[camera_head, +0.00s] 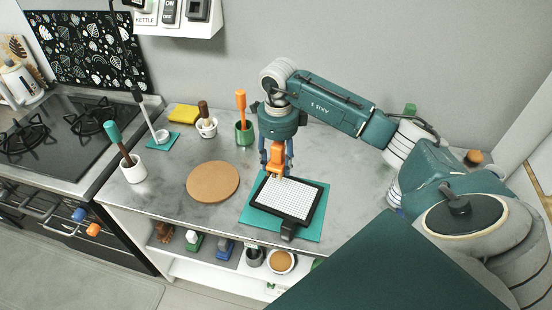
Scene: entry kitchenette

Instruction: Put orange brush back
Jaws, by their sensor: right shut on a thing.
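My right gripper (276,165) points down over the worktop, its fingers shut on an orange brush (277,154). The brush is held just above or at the back edge of a black-framed white grid (288,198); I cannot tell whether it touches. The grid lies on a teal mat (312,228). Behind and left of the gripper, a green cup (244,137) holds another upright tool with an orange handle (240,102). My left gripper is not in view.
A round cork mat (213,181) lies left of the grid. White cups with tools (133,171), (206,129), a yellow sponge (184,114) and a black hob (50,135) stand further left. A shelf below (208,272) holds several small items. My right arm spans the back right.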

